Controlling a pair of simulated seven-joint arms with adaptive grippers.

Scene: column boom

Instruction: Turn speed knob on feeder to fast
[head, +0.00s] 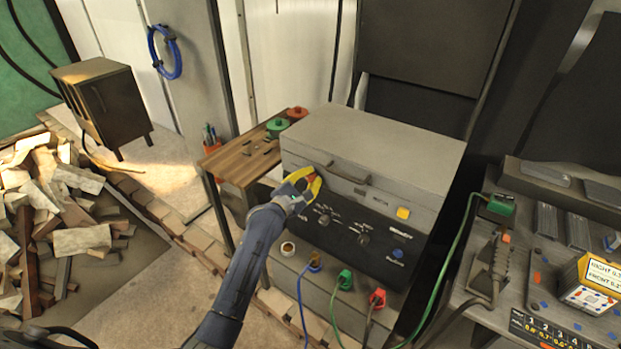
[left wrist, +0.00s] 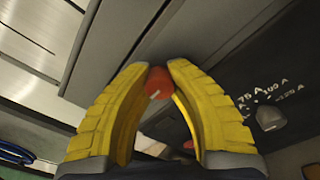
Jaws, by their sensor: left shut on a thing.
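The feeder (head: 375,145) is a grey box with a black front panel (head: 385,250). My left gripper (head: 314,181) has yellow fingers and is at the upper left of that panel. In the left wrist view, my left gripper (left wrist: 160,68) is shut on a red knob (left wrist: 159,83), with a fingertip on each side. A short pale mark shows on the knob. The fingers hide this knob in the head view. A grey knob (left wrist: 270,117) with ampere marks around it is to the right, apart from the fingers. My right gripper is not in view.
A yellow button (head: 403,213) and grey knobs (head: 324,220) are on the front. Green (head: 345,279) and red (head: 377,297) plugs with cables stick out below. A wooden shelf (head: 243,158) adjoins the left side. A bench with a green cable is at right.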

